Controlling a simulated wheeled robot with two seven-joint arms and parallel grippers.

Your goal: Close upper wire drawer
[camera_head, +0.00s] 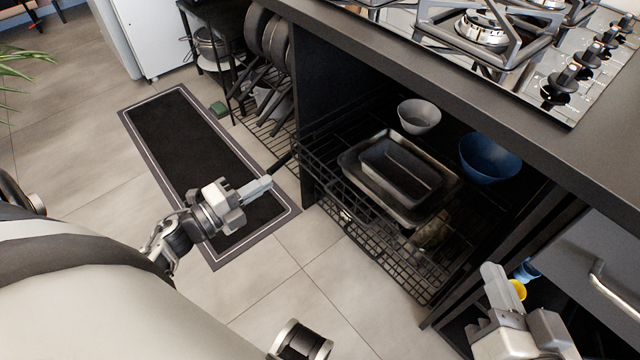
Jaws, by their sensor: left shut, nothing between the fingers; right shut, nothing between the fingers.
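The upper wire drawer (340,182) is a black wire basket in the dark cabinet under the hob. Its front shows beyond the cabinet's side panel, so it stands at least partly open. It holds nested dark baking trays (395,172), a grey bowl (419,117) and a blue bowl (489,158). My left gripper (266,186) is shut and empty, left of the drawer's front and over the mat. My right gripper (492,275) is shut and empty, right of the drawer, by the neighbouring cabinet. I cannot tell whether either gripper touches anything.
More black wire mesh (385,255) shows below the upper drawer, with a brownish item (432,232) inside. A rack with hanging pans (268,40) stands left of the cabinet. A dark mat (190,135) lies on the tiled floor. The countertop edge (400,65) overhangs the drawer.

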